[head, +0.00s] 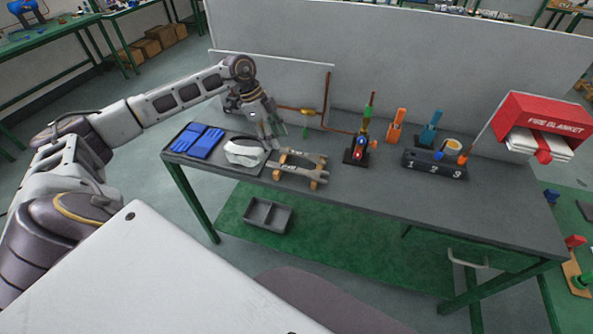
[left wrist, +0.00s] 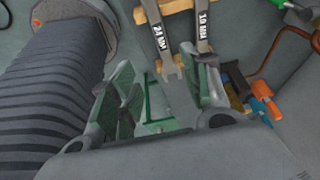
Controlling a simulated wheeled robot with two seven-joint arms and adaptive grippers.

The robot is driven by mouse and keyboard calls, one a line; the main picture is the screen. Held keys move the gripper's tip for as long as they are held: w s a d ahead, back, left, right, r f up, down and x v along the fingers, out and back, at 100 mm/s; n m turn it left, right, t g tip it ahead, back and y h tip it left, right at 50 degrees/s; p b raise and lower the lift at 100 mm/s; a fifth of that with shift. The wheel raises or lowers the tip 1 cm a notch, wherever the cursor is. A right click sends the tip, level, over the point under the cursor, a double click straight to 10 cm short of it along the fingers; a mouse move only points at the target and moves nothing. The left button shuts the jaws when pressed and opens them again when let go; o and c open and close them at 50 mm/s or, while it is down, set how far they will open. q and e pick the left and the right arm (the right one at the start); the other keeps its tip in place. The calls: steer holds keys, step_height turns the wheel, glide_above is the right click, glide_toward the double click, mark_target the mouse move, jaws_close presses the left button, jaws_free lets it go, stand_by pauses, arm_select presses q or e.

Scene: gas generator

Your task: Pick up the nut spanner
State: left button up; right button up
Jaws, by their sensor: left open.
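Two grey spanners lie side by side across a wooden holder (head: 311,184) on the workbench. The far spanner (head: 305,156) and the near spanner (head: 298,173) both show in the head view. In the left wrist view, one spanner (left wrist: 160,40) has a label that seems to read 24 MM, and the other spanner (left wrist: 204,32) has a smaller-looking marking. My left gripper (head: 271,141) is open and empty, just left of and above the spanners. In the left wrist view its fingers (left wrist: 164,95) stand apart with the spanner ends ahead of them. My right gripper is not in view.
A white cloth-like item (head: 244,152) and blue gloves (head: 199,141) lie left of the spanners. A copper pipe (head: 326,105) with a valve rises behind. A burner-like stand (head: 357,153) and a numbered block (head: 434,165) stand to the right. The bench front is clear.

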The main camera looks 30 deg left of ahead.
arm_select(q)
steer(key=p, duration=0.1)
glide_above(294, 168)
steer(key=s+a, duration=0.1)
steer(key=a, duration=0.2)
steer(key=shift+s+d+f, duration=0.1)
steer(key=shift+f, duration=3.7)
steer(key=shift+w+d+f+p, duration=0.3)
steer(key=shift+d+f, duration=0.1)
steer(key=shift+f, duration=0.2)
steer(key=shift+w+d+f+p, duration=0.15)
steer(key=shift+d+f+p, duration=0.1)
steer(key=shift+d+f, duration=0.25)
steer(key=shift+x, duration=1.1)
steer(key=shift+a+f, duration=0.1)
steer(key=shift+f, duration=0.1)
steer(key=shift+f, duration=0.25)
